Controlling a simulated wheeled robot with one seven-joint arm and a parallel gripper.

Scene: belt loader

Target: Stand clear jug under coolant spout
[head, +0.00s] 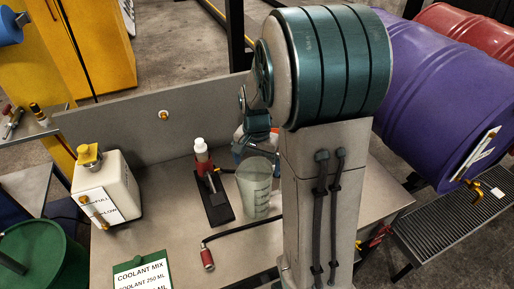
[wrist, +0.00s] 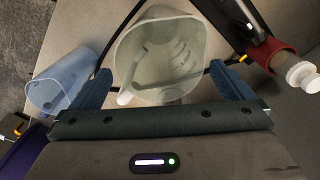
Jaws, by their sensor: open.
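The clear jug (head: 258,190), with measuring marks, stands upright on the grey bench, just left of my arm's column in the head view. In the wrist view the jug (wrist: 165,52) is seen from above, looks empty, and its pale handle faces my gripper. My gripper (wrist: 165,85) is open, with one blue finger on each side of the near part of the jug; contact cannot be told.
A red bottle with white cap (head: 202,158) on a black base stands beside the jug. A red-ended black hose (head: 207,257) lies in front. A bluish clear cup (wrist: 66,78) stands left in the wrist view. A purple drum (head: 430,95) with a brass tap lies right. A COOLANT MIX card (head: 143,275) is in front.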

